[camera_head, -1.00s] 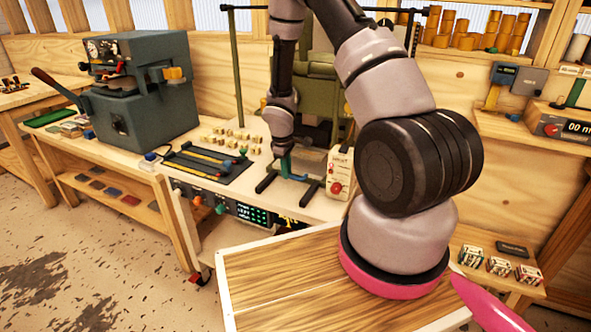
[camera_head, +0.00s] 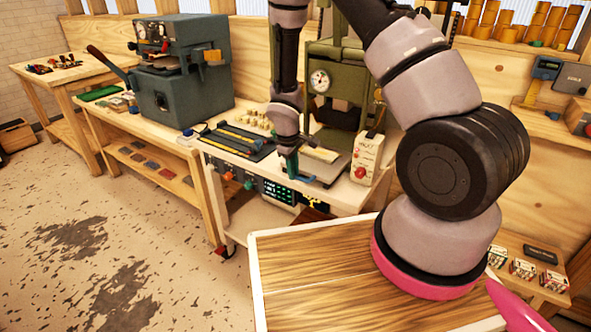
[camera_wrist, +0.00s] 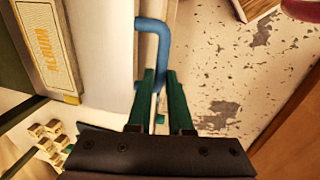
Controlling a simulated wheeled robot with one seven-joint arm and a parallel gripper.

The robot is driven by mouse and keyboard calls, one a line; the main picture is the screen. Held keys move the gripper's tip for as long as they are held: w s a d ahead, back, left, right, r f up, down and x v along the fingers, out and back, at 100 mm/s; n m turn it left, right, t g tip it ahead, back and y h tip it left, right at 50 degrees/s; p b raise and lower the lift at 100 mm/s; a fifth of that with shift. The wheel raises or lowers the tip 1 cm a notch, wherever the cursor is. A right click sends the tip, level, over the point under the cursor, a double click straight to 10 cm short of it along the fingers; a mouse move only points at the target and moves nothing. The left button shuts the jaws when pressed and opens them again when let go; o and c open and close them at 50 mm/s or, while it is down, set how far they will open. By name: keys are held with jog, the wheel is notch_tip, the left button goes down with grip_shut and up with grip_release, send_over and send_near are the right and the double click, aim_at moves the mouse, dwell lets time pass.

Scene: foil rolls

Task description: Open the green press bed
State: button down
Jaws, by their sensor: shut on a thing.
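The green press (camera_head: 338,75) stands at the back of the cart, with a round gauge on its front. Its flat grey bed (camera_head: 334,172) shows below it, out in front of the frame, carrying a pale block (camera_head: 321,154). In the wrist view the block (camera_wrist: 45,50) reads ALBUM and lies on the pale bed (camera_wrist: 108,60). A blue bar handle (camera_wrist: 155,27) is fixed to the bed's front edge. My gripper (camera_head: 291,165) is at this handle. In the wrist view the green fingers of my gripper (camera_wrist: 160,77) are shut on the handle, whose lower end is partly hidden.
A black tray of tools (camera_head: 237,143) and several small blocks (camera_head: 258,122) lie left of the bed. A larger grey-green machine (camera_head: 180,75) is further left. The floor (camera_head: 110,240) at left is clear.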

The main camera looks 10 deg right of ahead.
jog(key=c, duration=0.8)
grip_release()
jog(key=shift+c, duration=0.2)
notch_tip(320, 180, up, 11)
jog(key=s+a, duration=0.1)
jog(key=shift+s+a+f, duration=0.15)
jog(key=shift+s, duration=0.05)
